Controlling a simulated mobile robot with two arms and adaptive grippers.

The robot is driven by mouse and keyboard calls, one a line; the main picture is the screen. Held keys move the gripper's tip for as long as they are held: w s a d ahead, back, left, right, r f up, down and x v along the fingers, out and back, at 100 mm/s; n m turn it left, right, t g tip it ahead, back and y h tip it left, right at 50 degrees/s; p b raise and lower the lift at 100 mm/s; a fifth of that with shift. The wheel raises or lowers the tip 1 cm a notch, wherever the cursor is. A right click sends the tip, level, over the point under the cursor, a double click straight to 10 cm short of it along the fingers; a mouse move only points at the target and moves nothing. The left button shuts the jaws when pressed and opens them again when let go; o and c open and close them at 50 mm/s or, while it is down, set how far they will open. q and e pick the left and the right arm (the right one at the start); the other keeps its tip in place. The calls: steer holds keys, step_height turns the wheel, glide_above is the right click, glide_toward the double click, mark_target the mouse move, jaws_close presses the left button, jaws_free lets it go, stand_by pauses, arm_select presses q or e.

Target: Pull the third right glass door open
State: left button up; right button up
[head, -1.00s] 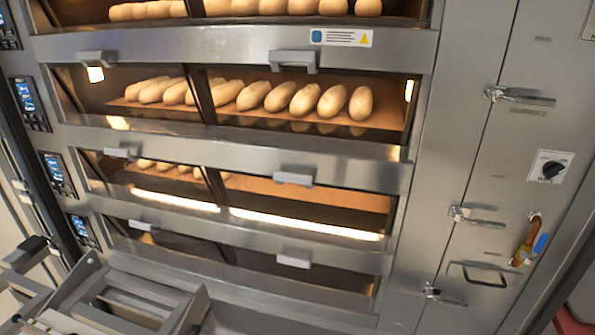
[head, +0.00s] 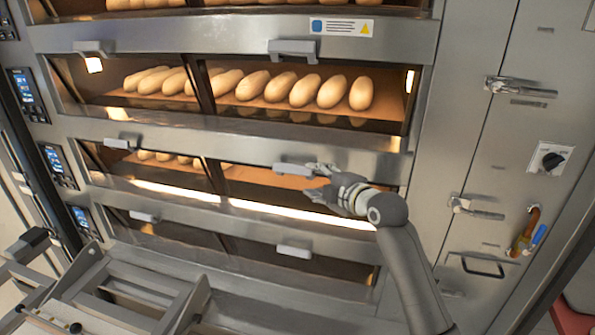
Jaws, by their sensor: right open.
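The third right glass door (head: 258,188) is in the middle of the head view, in the third deck from the top that shows. It looks shut, with a bright strip along its lower part. Its grey handle (head: 291,169) sticks out at the door's top edge. My right gripper (head: 312,181) is open, with its fingers at the right end of this handle. I cannot tell whether they touch it. Nothing shows between the fingers. My right wrist and forearm cover the right part of the door. My left gripper is not in view.
The deck above holds a row of loaves (head: 305,90) behind glass. Below is a dark deck with its own handle (head: 294,251). A metal frame (head: 130,290) stands at the lower left. A steel cabinet with latches (head: 520,88) is on the right.

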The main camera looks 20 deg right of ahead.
mark_target(295, 170)
steer(key=p+x, duration=0.3)
steer(key=x, duration=0.4)
steer(key=shift+w+a, duration=0.15)
steer(key=shift+w, duration=0.05)
steer(key=shift+p+x, duration=0.3)
steer(key=shift+x, duration=1.05)
steer(key=shift+c, duration=0.4)
steer(key=shift+f, duration=0.1)
jaws_close()
